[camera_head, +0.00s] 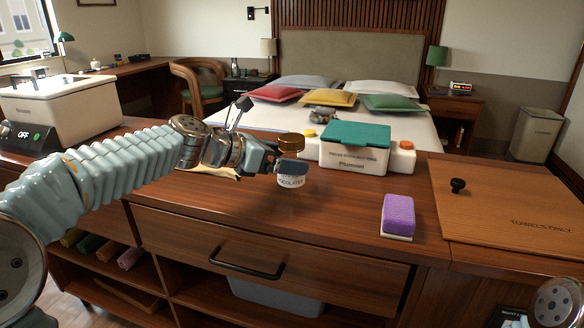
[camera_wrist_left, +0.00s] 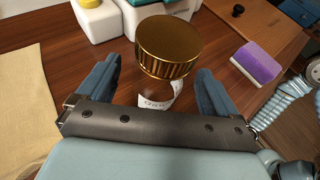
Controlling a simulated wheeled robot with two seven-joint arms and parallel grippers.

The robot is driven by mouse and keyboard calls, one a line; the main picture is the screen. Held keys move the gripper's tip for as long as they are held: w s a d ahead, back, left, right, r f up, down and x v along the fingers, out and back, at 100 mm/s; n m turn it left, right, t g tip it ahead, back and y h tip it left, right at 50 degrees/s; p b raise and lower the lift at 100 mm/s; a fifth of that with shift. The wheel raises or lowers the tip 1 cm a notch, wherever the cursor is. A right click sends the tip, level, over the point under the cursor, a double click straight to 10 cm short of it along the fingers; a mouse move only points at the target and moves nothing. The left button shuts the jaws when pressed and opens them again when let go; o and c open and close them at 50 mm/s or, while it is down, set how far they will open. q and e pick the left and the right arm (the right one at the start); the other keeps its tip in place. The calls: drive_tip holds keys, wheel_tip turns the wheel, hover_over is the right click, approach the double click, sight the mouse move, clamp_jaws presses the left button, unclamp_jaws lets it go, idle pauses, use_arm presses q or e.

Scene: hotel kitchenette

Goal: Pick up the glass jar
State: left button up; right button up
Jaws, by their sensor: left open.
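The glass jar (camera_head: 291,181) has a ribbed gold lid and a white printed label. It stands upright on the wooden counter (camera_head: 335,222), near the middle of the head view. In the left wrist view the jar (camera_wrist_left: 168,50) rises between and beyond my fingers, its lid nearest the camera. My left gripper (camera_head: 279,166) is open at the jar, one finger on each side; it also shows in the left wrist view (camera_wrist_left: 157,88). Gaps show between lid and fingers there. Finger contact lower on the jar is unclear. My right gripper is not in view.
A white box with a teal lid (camera_head: 358,135) stands behind the jar, bottles beside it. A purple-and-white sponge (camera_head: 398,215) lies to the right, before a wooden board (camera_head: 520,205) with a black knob. A beige cloth (camera_wrist_left: 24,100) lies left of the gripper.

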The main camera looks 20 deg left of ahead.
use_arm(q)
drive_tip(key=shift+x, duration=1.1)
drive_tip(key=c, duration=1.2)
